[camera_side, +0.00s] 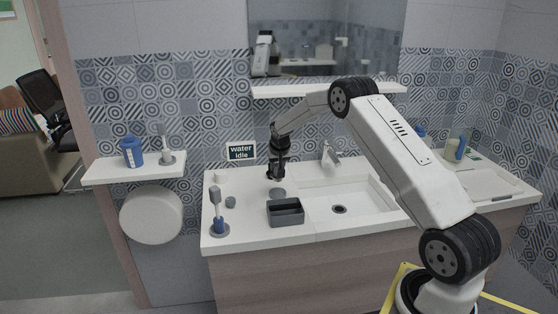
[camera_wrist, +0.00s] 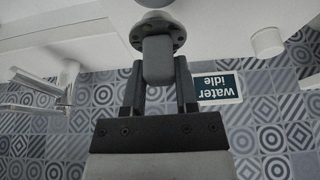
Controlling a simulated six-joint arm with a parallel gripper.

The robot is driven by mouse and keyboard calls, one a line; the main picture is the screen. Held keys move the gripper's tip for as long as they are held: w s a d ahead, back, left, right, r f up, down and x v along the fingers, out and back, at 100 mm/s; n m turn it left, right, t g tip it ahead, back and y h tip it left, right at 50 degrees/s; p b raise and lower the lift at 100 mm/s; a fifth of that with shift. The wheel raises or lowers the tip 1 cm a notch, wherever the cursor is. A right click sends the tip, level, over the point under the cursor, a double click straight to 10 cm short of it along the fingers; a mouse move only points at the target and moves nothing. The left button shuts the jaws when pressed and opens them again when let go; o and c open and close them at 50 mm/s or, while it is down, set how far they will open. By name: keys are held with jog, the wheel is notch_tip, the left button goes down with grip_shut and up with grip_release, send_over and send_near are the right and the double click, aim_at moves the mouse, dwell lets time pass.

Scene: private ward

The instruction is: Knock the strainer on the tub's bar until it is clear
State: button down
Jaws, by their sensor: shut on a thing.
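My gripper (camera_side: 277,174) points down over the counter, just behind the tub. In the wrist view its two dark fingers (camera_wrist: 158,88) are shut on a grey rounded grip. This grip joins a round grey piece with small holes (camera_wrist: 157,36), which I take to be the strainer; it also shows as a small grey disc (camera_side: 278,192) below the gripper in the side view. The tub (camera_side: 285,218) is a dark grey open box left of the basin.
The white basin (camera_side: 350,213) with its tap (camera_side: 331,155) lies right of the tub. A toothbrush stand (camera_side: 219,229), a small grey cylinder (camera_side: 231,202) and a white cylinder (camera_side: 220,176) stand to the left. A "water idle" sign (camera_side: 241,152) is behind. Bottles stand far right.

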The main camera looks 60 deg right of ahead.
jog(key=shift+s+a+r, duration=0.25)
jog(key=shift+a+r, duration=0.05)
jog(key=shift+a, duration=0.1)
jog(key=s+a+r, duration=0.4)
jog(key=s+a, duration=0.4)
jog(key=shift+s+a, duration=0.2)
jog(key=shift+s, duration=0.15)
jog(key=shift+f, duration=0.15)
jog(key=shift+f, duration=2.25)
